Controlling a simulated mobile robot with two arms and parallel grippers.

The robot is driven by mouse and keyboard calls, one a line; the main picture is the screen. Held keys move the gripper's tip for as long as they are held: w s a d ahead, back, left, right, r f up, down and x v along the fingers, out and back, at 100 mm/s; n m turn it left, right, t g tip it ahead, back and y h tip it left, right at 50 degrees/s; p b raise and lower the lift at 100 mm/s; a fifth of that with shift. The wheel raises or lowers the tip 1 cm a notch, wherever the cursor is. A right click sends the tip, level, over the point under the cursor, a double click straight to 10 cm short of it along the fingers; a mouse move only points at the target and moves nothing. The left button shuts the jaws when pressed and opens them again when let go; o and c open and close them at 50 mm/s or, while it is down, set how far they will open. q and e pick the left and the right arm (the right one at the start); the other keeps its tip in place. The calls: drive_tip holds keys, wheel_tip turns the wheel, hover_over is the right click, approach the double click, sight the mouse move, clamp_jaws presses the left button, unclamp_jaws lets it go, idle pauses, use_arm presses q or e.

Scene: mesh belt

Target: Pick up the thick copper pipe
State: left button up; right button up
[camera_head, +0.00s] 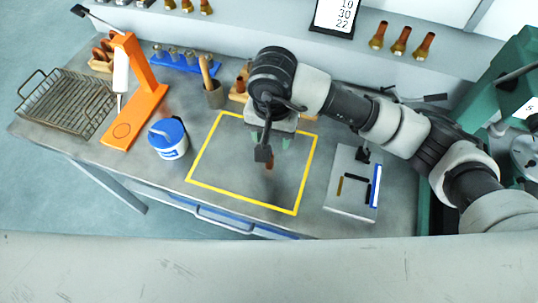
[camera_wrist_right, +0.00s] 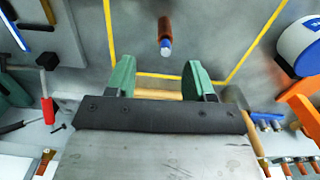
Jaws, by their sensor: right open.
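A copper-coloured pipe piece (camera_wrist_right: 165,30) with a blue end is inside the yellow-taped square on the bench, beyond the fingertips in the right wrist view. In the head view a small part of it (camera_head: 269,164) shows just below my right gripper (camera_head: 272,146). My right gripper is open, its two green fingers (camera_wrist_right: 160,76) apart with nothing between them. It is over the taped square, and the pipe is apart from the fingers. I cannot tell how thick the pipe is compared with others. My left gripper is not in view.
A white tub with a blue lid (camera_head: 168,139) and an orange stand (camera_head: 139,95) are left of the square. A wire basket (camera_head: 68,103) is far left. A grey plate (camera_head: 350,187) with small parts is at right, near a green machine (camera_head: 500,82). Most of the square is clear.

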sight(272, 159)
wheel_tip(272, 159, down, 3)
drive_tip(key=shift+s+f+p, duration=0.1)
drive_tip(key=shift+p, duration=0.2)
drive_tip(key=shift+a+f+p, duration=0.15)
drive_tip(key=shift+f+p, duration=0.4)
drive_tip(key=shift+f, duration=0.05)
drive_tip(key=f, duration=0.1)
drive_tip(key=f+p, duration=0.1)
drive_tip(key=f, duration=0.1)
drive_tip(key=shift+a+f, duration=0.2)
drive_tip(key=shift+f, duration=0.45)
drive_tip(key=shift+c, duration=0.5)
clamp_jaws()
